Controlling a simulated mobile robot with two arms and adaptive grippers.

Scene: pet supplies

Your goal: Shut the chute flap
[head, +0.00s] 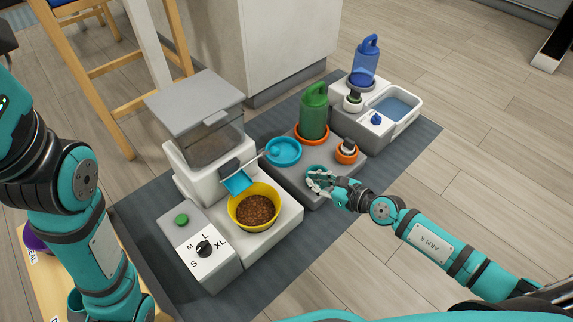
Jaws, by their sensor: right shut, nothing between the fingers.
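The feeder (186,176) is a pale grey unit with a see-through hopper (212,146) under a grey lid. A blue chute flap (238,183) hangs from its front below a dark grey block (229,166). It slopes down toward a yellow bowl (236,214) full of brown kibble. I read this slope as the flap being open. My right gripper (316,182) is shut and empty, low over the grey base to the right of the flap and bowl, apart from both. My left arm runs down the left side and its gripper is out of view.
A control box (205,254) with a dial and green button stands front left. A green bottle (314,112), blue lid (283,151) and orange-ringed jar (347,152) stand on the grey base behind my right gripper. A water unit (398,104) is further back. The mat's front right is clear.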

